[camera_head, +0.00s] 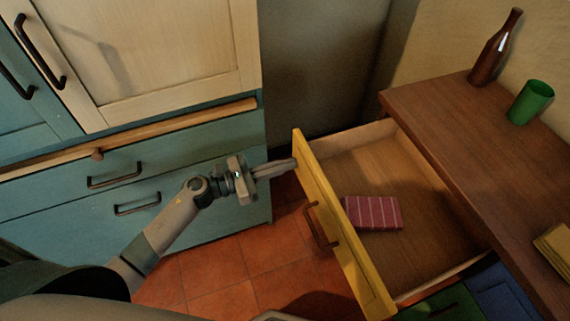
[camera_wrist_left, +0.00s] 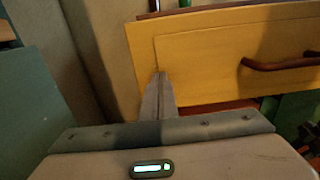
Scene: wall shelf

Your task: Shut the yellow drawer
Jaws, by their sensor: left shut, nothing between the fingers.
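The yellow drawer (camera_head: 335,238) stands pulled out from the brown wooden cabinet, its inside open to view. A red striped item (camera_head: 372,213) lies in it, near the front panel. The drawer's dark handle (camera_head: 320,228) is on the front panel. My left gripper (camera_head: 294,163) is shut and empty, with its fingertips at the panel's far end. In the left wrist view the fingers (camera_wrist_left: 161,76) point at the left part of the yellow front (camera_wrist_left: 215,60), left of the handle (camera_wrist_left: 280,63). I cannot tell whether they touch it. My right gripper is not in view.
A brown bottle (camera_head: 495,48) and a green cup (camera_head: 530,102) stand on the wooden top (camera_head: 455,125). A teal cabinet with drawers (camera_head: 190,155) is on the left. Red tiled floor (camera_head: 215,270) lies between the cabinets. A green drawer front (camera_head: 440,306) is below the yellow drawer.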

